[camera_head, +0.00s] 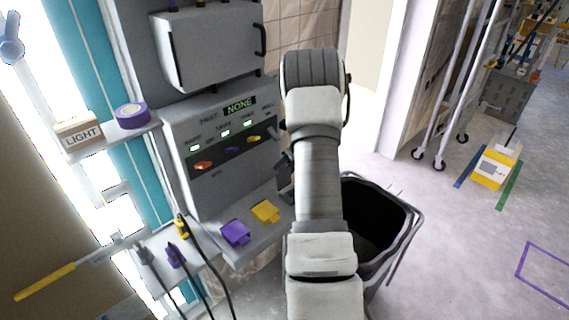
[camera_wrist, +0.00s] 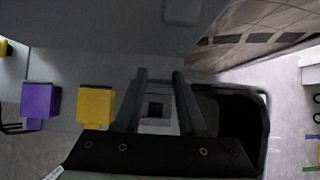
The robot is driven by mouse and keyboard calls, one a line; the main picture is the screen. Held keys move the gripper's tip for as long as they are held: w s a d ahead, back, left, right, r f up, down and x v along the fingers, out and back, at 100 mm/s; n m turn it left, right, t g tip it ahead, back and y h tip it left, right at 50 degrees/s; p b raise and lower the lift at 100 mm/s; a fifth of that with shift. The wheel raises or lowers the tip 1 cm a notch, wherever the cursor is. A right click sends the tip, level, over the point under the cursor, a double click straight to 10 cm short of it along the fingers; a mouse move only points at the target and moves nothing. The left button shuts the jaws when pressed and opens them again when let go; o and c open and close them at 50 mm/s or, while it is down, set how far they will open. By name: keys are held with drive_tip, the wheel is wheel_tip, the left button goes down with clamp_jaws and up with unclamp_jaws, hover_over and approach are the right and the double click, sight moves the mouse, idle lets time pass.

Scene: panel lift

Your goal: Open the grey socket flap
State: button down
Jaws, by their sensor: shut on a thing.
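The grey socket flap (camera_wrist: 158,122) shows in the wrist view between the two fingers of my gripper (camera_wrist: 160,78), with a small dark square in its middle. My gripper is shut on it; the fingers hide its sides, and I cannot tell how far it is tilted. In the head view my gripper (camera_head: 285,172) is a dark shape at the panel's right edge, mostly behind my arm, and the grey flap is hidden. The yellow flap (camera_head: 265,211) and the purple flap (camera_head: 235,233) sit to the left on the ledge; both also show in the wrist view.
The grey panel (camera_head: 180,133) with a NONE display and coloured switches rises behind the ledge. A dark bin (camera_head: 408,232) stands right of my arm. Open floor lies to the right.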

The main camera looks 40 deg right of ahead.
drive_tip(key=shift+w+a+r, duration=0.1)
drive_tip(key=shift+w+r, duration=0.25)
drive_tip(key=c, duration=0.7)
unclamp_jaws()
drive_tip(key=shift+f, duration=0.1)
drive_tip(key=shift+o, duration=1.1)
drive_tip(key=shift+s+f, duration=0.1)
drive_tip(key=a+b+v, duration=0.1)
drive_tip(key=v, duration=1.6)
drive_tip(key=shift+d, duration=0.55)
